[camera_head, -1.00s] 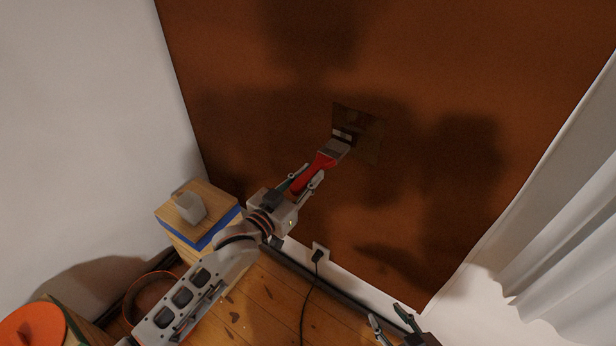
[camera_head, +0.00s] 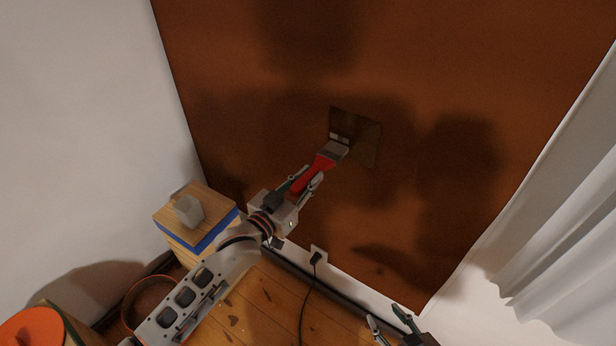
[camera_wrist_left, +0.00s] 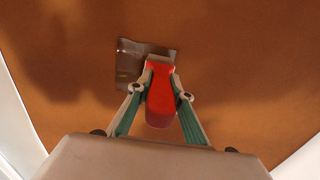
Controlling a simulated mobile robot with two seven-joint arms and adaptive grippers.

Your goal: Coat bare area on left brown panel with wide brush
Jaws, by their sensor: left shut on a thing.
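The brown panel (camera_head: 230,110) fills most of the wall in the head view. A darker, rough-edged patch (camera_head: 367,143) shows on it; the patch is also in the left wrist view (camera_wrist_left: 128,66). My left gripper (camera_head: 305,183) is shut on the red handle of the wide brush (camera_head: 322,168). The brush head points up at the lower part of the patch. I cannot tell whether the bristles touch the panel. In the left wrist view the brush (camera_wrist_left: 161,98) sits between both fingers. My right gripper (camera_head: 389,325) is at the bottom edge, its fingers apart and empty.
A wooden box with a blue band (camera_head: 215,235) stands at the left wall with a grey block (camera_head: 188,209) on top. A socket with a black cable (camera_head: 316,258) is below the panel. A white curtain (camera_head: 560,215) hangs at the right. An orange round thing (camera_head: 30,328) is bottom left.

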